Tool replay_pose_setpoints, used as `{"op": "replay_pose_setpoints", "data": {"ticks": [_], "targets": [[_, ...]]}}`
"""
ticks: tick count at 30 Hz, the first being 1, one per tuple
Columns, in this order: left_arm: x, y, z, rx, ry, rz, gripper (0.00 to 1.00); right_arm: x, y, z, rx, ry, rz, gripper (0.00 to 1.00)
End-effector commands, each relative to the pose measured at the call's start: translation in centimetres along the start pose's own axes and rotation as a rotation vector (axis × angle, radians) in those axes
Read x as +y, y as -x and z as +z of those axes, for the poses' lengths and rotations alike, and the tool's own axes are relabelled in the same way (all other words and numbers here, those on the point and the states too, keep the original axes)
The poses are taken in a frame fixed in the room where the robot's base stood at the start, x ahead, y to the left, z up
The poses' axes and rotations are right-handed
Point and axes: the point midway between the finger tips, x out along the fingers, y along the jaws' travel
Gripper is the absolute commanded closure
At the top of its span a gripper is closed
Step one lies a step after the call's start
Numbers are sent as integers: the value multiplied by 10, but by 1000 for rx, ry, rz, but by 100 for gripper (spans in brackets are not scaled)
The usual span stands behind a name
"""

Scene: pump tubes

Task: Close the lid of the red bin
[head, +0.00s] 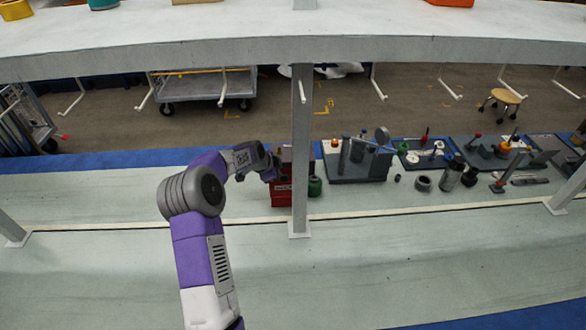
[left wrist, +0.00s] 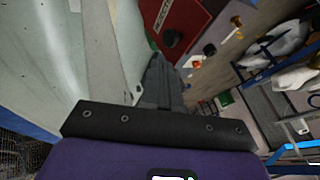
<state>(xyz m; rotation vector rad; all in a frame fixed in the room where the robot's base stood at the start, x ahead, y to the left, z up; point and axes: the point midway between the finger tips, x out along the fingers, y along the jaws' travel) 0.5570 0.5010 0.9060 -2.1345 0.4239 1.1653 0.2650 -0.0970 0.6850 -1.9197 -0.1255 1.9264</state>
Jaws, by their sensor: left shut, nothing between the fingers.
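The red bin (head: 282,191) stands on the pale work surface, partly hidden behind the grey post and my left gripper. A darker reddish-brown part shows above its front. I cannot tell the lid's exact angle. In the left wrist view the bin's red side (left wrist: 188,18), with white lettering at its left edge and a dark round piece on it, lies just beyond my fingers. My left gripper (head: 272,176) is at the bin's left side, close to it; its fingers (left wrist: 160,62) are shut and empty. I cannot tell whether they touch the bin. My right gripper is not in view.
A grey post (head: 301,130) rises just in front of the bin. A green cylinder (head: 315,187) stands to the bin's right. Several pump parts and fixtures (head: 357,163) line the surface farther right. A shelf (head: 200,42) spans above. The surface's left part is clear.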

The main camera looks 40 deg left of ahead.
Motion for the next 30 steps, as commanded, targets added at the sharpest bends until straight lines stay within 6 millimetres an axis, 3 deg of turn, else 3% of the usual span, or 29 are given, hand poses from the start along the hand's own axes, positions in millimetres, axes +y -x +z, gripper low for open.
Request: {"op": "replay_pose_setpoints", "data": {"ticks": [15, 21, 30], "targets": [[2, -83, 0, 0, 1, 1, 100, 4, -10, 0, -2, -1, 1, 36], [1, -96, 0, -1, 0, 1, 100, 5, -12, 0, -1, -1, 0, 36], [1, -97, 0, -1, 1, 0, 100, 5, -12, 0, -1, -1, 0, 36]]}}
